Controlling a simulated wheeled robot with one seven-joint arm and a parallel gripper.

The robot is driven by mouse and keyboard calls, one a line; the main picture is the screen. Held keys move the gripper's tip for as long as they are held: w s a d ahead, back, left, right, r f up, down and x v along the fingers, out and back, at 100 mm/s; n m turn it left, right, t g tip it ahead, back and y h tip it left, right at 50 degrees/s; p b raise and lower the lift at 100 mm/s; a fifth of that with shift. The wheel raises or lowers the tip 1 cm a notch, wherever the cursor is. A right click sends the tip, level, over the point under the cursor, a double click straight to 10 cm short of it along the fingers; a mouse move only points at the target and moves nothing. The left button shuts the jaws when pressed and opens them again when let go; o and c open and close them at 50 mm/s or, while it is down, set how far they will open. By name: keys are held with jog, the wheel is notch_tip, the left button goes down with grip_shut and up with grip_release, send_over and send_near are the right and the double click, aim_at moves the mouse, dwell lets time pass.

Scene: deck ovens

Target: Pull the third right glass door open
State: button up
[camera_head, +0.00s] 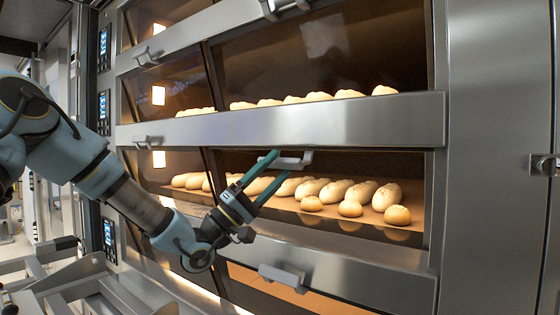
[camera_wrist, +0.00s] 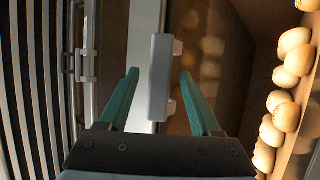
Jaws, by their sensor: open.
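The right glass door (camera_head: 330,190) of the middle visible deck looks shut, with bread rolls behind it. Its pale bar handle (camera_head: 300,158) sits just under a wide steel rail (camera_head: 330,122). My gripper (camera_head: 280,163) is open, its two green fingers reaching up to the left part of this handle. In the wrist view, the handle (camera_wrist: 158,78) stands upright between the two fingertips (camera_wrist: 159,75), with a gap on each side. No finger visibly presses on it, and I cannot tell how deep it sits between them.
Another right door handle (camera_head: 281,275) lies below my gripper, and one (camera_head: 283,8) is high above. Left doors have their own handles (camera_head: 147,142). Control panels (camera_head: 104,112) line the left post. A steel cabinet (camera_head: 495,130) with a latch stands at the right.

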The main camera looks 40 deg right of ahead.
jog(key=shift+x, duration=1.05)
grip_shut()
dwell(0.7)
